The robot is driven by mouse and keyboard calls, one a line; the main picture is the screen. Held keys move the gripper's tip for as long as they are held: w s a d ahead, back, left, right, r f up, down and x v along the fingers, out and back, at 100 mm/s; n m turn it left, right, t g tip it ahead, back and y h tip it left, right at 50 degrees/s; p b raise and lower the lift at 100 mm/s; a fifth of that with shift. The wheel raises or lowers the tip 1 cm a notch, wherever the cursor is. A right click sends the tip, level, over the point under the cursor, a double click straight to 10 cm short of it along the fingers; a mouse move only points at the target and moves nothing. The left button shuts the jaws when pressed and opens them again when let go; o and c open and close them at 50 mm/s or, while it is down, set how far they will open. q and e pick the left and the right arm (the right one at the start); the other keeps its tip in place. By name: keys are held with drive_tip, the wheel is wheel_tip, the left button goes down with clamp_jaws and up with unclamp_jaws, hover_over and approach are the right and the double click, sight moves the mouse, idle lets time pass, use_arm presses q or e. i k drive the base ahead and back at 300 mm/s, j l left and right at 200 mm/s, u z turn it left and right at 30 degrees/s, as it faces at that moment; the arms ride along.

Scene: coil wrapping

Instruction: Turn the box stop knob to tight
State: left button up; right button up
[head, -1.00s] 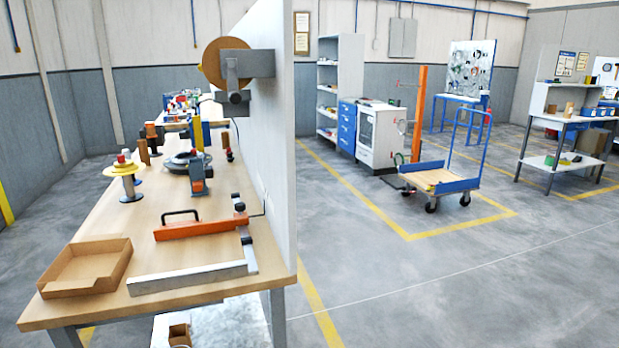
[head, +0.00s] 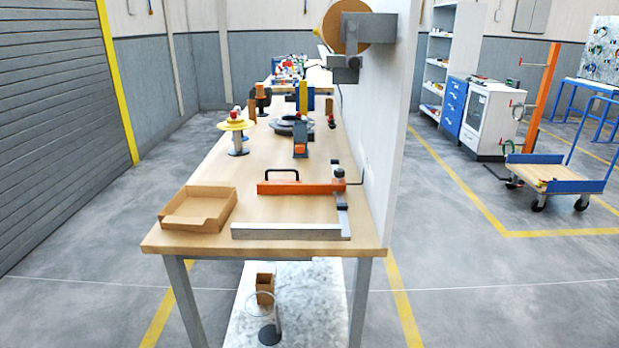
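A long wooden workbench (head: 190,242) runs away from me in the head view. Near its front right is a grey metal bar stop (head: 290,232) with an orange bar (head: 300,188) that has a black handle. A small dark knob (head: 338,171) stands at the right end of the orange bar, by the grey cross rail. I cannot tell whether it is the box stop knob or how tight it is. Neither of my grippers is in view.
A white panel (head: 390,130) stands along the bench's right side, with a brown roll (head: 345,27) on a bracket. A coil device (head: 300,143) and a yellow-disc spool (head: 236,128) stand farther back. The floor around the bench's front is clear. A blue cart (head: 552,180) stands at right.

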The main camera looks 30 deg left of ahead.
sight(339, 173)
drive_tip(key=i+u, duration=0.15)
drive_tip(key=u, duration=0.2)
drive_tip(key=i+u, duration=0.1)
drive_tip(key=u, duration=0.25)
drive_tip(key=i+l+u, duration=0.1)
drive_tip(key=u, duration=0.3)
drive_tip(key=i+l+u, duration=0.3)
drive_tip(key=i+l, duration=0.2)
drive_tip(key=l, duration=0.25)
drive_tip(key=i+l, duration=0.2)
drive_tip(key=l, duration=0.15)
drive_tip(key=i+l, duration=0.2)
drive_tip(key=l+u, duration=0.05)
drive_tip(key=l, duration=0.05)
